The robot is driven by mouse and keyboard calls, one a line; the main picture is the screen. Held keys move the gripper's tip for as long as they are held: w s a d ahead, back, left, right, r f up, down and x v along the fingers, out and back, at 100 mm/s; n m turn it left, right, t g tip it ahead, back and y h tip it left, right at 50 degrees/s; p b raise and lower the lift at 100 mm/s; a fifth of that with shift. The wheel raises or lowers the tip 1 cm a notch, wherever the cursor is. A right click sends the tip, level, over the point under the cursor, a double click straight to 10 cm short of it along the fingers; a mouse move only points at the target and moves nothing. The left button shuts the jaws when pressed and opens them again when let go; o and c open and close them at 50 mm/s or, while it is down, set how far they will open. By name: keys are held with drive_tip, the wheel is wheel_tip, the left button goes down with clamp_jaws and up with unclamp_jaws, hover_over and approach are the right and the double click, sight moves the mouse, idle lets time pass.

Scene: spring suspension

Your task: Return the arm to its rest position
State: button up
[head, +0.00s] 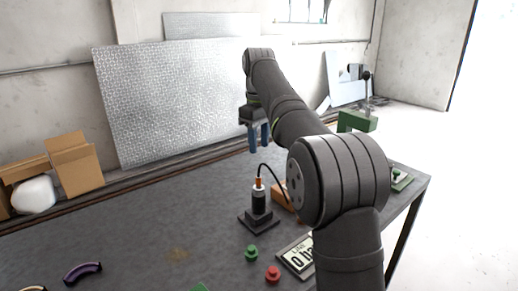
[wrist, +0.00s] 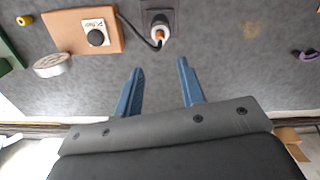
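My gripper (head: 259,137) hangs above the far part of the dark grey table (head: 130,225), beyond a small black cylinder on a square base (head: 258,205). In the wrist view my gripper (wrist: 158,85) has its two blue fingers well apart with nothing between them. The black device, with an orange-and-white top, also shows in the wrist view (wrist: 159,28), beyond the fingertips and apart from them. A black cable runs from its top toward an orange-brown block (head: 281,195), partly hidden behind my arm in the head view.
A display panel (head: 297,257), green button (head: 251,253) and red button (head: 273,274) lie near the front. A purple curved piece (head: 83,272) lies at left. A green lever press (head: 357,120) stands at right. A silver disc (wrist: 52,65) shows in the wrist view. The table's left middle is clear.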

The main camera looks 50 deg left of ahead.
sight(259, 177)
idle(0.3)
wheel_tip(259, 177, down, 12)
drive_tip(key=shift+f, duration=0.15)
wheel_tip(259, 177, up, 3)
drive_tip(key=shift+f, duration=0.2)
drive_tip(key=shift+r, duration=0.8)
